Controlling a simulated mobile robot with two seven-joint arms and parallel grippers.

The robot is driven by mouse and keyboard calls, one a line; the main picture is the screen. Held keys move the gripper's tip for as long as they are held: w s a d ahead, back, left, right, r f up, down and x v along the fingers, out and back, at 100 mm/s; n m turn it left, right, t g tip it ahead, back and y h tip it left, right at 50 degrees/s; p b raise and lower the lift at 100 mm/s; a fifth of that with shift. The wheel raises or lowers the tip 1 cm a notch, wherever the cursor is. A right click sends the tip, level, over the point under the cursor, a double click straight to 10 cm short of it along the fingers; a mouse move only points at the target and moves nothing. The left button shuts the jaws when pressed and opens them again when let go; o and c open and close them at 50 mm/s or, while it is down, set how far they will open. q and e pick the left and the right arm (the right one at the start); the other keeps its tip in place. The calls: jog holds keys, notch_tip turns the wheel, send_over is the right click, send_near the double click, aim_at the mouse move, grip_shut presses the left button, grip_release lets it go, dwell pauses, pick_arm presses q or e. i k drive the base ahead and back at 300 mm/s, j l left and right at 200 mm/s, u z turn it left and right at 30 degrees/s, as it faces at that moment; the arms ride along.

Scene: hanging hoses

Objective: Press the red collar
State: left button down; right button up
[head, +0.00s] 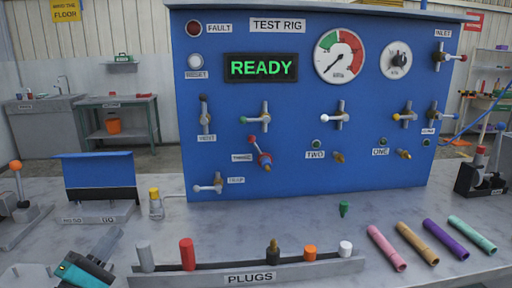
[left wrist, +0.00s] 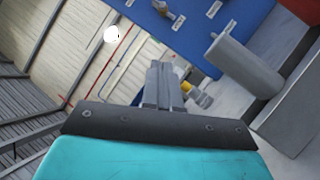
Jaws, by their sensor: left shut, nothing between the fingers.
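My left gripper (head: 117,234), teal with grey fingers, is at the lower left of the head view, low over the bench and well left of the collar. Its fingers are shut and empty, as the left wrist view shows too (left wrist: 165,68). I cannot make out the collar in the left wrist view. My right gripper is out of view.
A PLUGS rack (head: 210,278) with several coloured plugs stands in front of the panel. A yellow-capped bottle (head: 155,204) stands between my left gripper and the panel. Several coloured tubes (head: 415,243) lie at the right.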

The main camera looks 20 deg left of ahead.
aim_at(252, 139)
jog(key=i+j+z, duration=0.15)
jog(key=j+z, duration=0.15)
jog(key=i+j+z, duration=0.15)
jog(key=j+z, duration=0.15)
jog(key=i+j+z, duration=0.25)
jog(key=k+j, duration=0.1)
